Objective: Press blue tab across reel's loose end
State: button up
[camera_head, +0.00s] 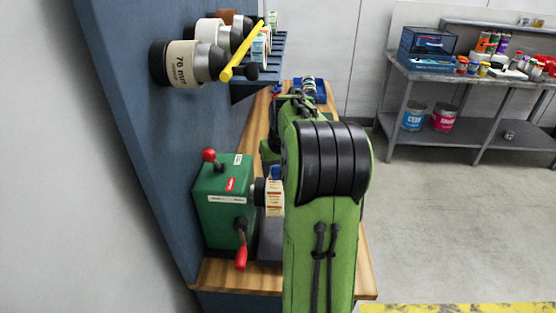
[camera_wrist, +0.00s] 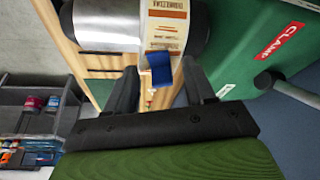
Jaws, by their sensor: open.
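The reel (camera_wrist: 105,22) is a grey cylinder with a printed cream-and-orange label strip (camera_wrist: 165,25) running over it. The blue tab (camera_wrist: 158,68) stands at the strip's near edge in the wrist view; I cannot tell whether it is stuck to the strip. In the head view the strip (camera_head: 274,198) and the blue tab (camera_head: 276,172) show beside the green rewinder (camera_head: 222,205). My gripper (camera_wrist: 159,70) is open, with one dark finger on each side of the tab and visible gaps between. In the head view my green arm hides the gripper.
The rewinder has a red-knobbed lever (camera_head: 208,155) and a red crank handle (camera_head: 241,257). It sits on a wooden bench (camera_head: 232,277) against a blue panel (camera_head: 120,70). Spare reels and a yellow rod (camera_head: 240,52) project from the panel above. A grey shelf unit (camera_head: 455,80) stands back right.

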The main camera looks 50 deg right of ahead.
jog(key=p+v, duration=0.2)
jog(key=v, duration=1.3)
jog(key=shift+r+p, duration=0.3)
jog(key=shift+p, duration=0.1)
jog(key=shift+s+a, duration=0.1)
